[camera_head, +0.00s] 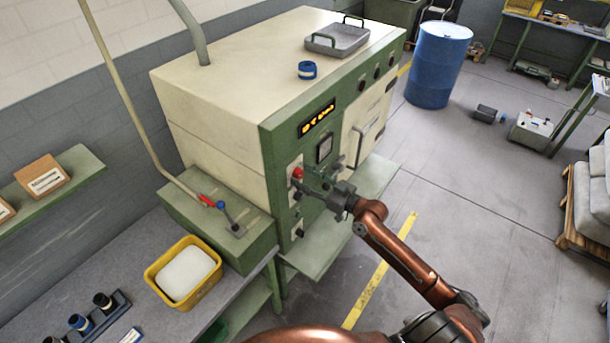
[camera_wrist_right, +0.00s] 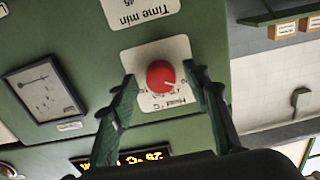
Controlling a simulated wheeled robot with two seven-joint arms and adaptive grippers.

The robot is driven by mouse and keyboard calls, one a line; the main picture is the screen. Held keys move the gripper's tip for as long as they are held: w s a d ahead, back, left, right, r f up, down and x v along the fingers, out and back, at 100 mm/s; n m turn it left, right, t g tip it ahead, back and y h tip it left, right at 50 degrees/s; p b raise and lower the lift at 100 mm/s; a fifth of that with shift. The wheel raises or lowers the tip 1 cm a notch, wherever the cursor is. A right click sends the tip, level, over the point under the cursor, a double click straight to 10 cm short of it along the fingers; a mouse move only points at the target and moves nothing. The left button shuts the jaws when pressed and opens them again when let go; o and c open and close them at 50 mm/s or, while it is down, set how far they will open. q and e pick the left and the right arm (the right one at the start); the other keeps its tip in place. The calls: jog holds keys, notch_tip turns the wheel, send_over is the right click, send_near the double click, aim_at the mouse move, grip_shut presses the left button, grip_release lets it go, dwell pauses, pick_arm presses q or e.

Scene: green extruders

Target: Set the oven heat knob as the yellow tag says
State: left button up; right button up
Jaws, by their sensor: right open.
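The cream oven (camera_head: 225,85) with a green front panel stands in the middle of the head view. Its red heat knob (camera_head: 297,173) is on the lower left of the panel. In the right wrist view the red knob (camera_wrist_right: 160,77) sits on a white label plate reading Heat °C, upside down, with a pale pointer mark towards the lower right. My right gripper (camera_head: 312,184) is open in front of the panel. Its fingers (camera_wrist_right: 160,82) appear on either side of the knob, with gaps visible; contact cannot be told. I cannot make out a yellow tag. My left gripper is not in view.
A lit display (camera_head: 318,119) and a square gauge (camera_head: 324,148) are on the panel near my gripper. A Time min plate (camera_wrist_right: 145,18) adjoins the heat plate. A green ledge (camera_head: 325,245) juts out below.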

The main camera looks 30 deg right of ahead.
jog(key=shift+c, duration=0.2)
jog(key=c, duration=1.1)
jog(key=m+p, duration=0.1)
jog(key=m, duration=0.2)
jog(key=shift+r+m, duration=0.1)
jog(key=shift+m, duration=0.3)
jog(key=shift+m+p, duration=0.45)
jog(key=shift+m, duration=1.45)
